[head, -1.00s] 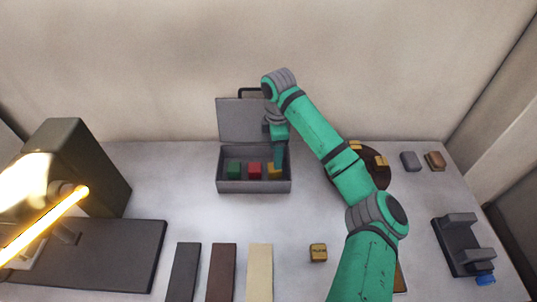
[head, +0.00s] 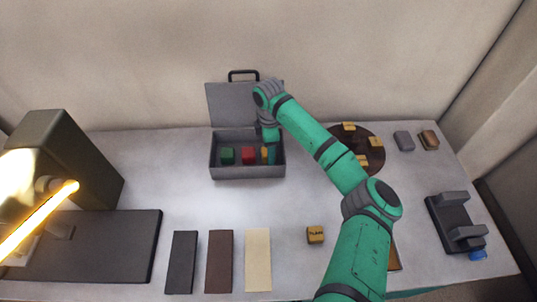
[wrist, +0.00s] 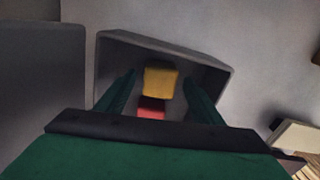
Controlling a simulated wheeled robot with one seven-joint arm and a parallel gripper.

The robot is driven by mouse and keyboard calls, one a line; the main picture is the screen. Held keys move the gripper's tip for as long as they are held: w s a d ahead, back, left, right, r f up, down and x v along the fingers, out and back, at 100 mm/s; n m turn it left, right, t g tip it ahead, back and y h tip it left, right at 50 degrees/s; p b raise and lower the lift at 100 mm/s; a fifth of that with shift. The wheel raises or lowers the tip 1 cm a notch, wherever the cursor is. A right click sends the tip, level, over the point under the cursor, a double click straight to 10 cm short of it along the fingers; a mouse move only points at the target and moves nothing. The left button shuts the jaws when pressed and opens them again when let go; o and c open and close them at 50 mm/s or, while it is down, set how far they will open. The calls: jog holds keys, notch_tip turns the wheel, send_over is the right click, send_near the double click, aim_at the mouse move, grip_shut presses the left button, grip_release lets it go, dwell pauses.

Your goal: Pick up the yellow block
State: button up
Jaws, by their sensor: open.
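The yellow block (head: 265,154) sits at the right end of an open grey box (head: 247,173), beside a red block (head: 248,155) and a green block (head: 227,155). My gripper is over the right part of the box in the head view, partly hiding the yellow block. In the wrist view my gripper (wrist: 158,88) is open, one finger on each side of the yellow block (wrist: 160,81), with visible gaps between. The red block (wrist: 151,108) shows just below it there. Whether the fingers are down at the block's height is hard to tell.
The box's raised lid (head: 232,105) stands behind it. A round brown tray (head: 372,140) with yellow pieces is to the right. A small tan block (head: 315,235) and several flat strips (head: 220,262) lie in front. A dark machine (head: 70,165) stands left.

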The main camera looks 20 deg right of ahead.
jog(key=shift+f, duration=0.65)
jog(key=c, duration=1.2)
jog(key=shift+r, duration=0.1)
